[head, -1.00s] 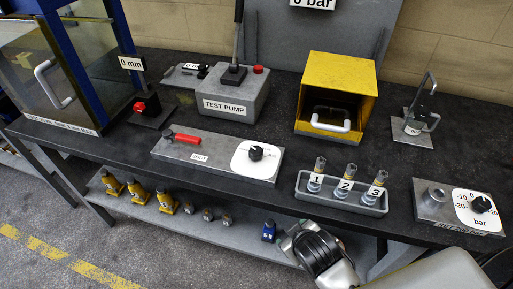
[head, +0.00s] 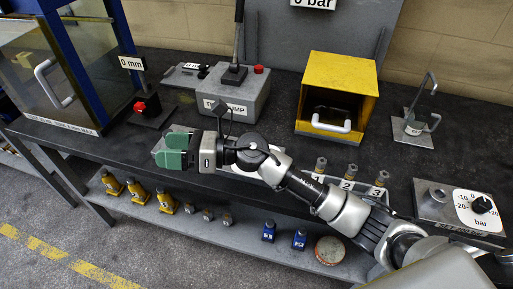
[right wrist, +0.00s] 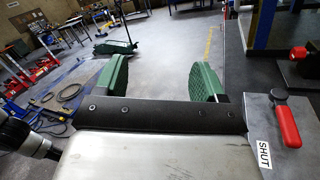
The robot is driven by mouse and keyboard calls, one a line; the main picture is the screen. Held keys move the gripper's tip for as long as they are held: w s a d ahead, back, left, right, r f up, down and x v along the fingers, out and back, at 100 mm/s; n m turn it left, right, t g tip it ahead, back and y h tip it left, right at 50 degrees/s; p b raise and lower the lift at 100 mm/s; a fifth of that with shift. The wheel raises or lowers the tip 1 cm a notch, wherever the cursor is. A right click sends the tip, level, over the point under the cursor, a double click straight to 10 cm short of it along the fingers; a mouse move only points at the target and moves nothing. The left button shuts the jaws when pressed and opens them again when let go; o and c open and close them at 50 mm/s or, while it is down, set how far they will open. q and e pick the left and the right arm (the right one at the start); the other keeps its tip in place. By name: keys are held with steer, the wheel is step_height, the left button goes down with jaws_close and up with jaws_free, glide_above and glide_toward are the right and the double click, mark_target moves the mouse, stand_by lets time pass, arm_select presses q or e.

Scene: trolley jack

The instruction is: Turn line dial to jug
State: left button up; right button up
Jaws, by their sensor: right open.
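The line dial, a black knob on a white plate, is hidden behind my right arm in the head view. It is also out of sight in the right wrist view. Its grey base block (right wrist: 290,150) shows at the right of the right wrist view, with a red lever (right wrist: 285,122) and a SHUT label (right wrist: 263,154). My right gripper (head: 178,148), with green fingers, is over the left part of that block in the head view. The right wrist view shows its fingers (right wrist: 155,82) wide apart with nothing between them. My left gripper is not in view. I cannot make out a jug marking.
The test pump (head: 238,98) stands behind my right gripper. A yellow box (head: 337,72) is at the back middle. A tray of numbered fittings (head: 375,202) is partly behind my arm. A bar gauge dial (head: 477,210) is at the right. A red knob (head: 140,106) stands at the left.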

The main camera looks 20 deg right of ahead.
steer(key=w+d+f+n+g+h, duration=0.45)
steer(key=d+f+n+h, duration=0.25)
steer(key=n+h, duration=0.3)
steer(key=w+d+r+n+h, duration=0.15)
steer(key=w+d+h, duration=0.25)
steer(key=d+h, duration=0.75)
steer(key=f+y+p, duration=0.1)
steer(key=f, duration=0.1)
steer(key=d+f+p, duration=0.1)
steer(key=f, duration=0.2)
steer(key=d+f+y+p, duration=0.1)
steer(key=f, duration=0.2)
steer(key=shift+d+f+n+g+y, duration=0.2)
steer(key=shift+f+n+g+y, duration=0.05)
steer(key=shift+y, duration=0.1)
steer(key=shift+w+f, duration=0.1)
steer(key=shift+f, duration=0.6)
steer(key=c, duration=0.9)
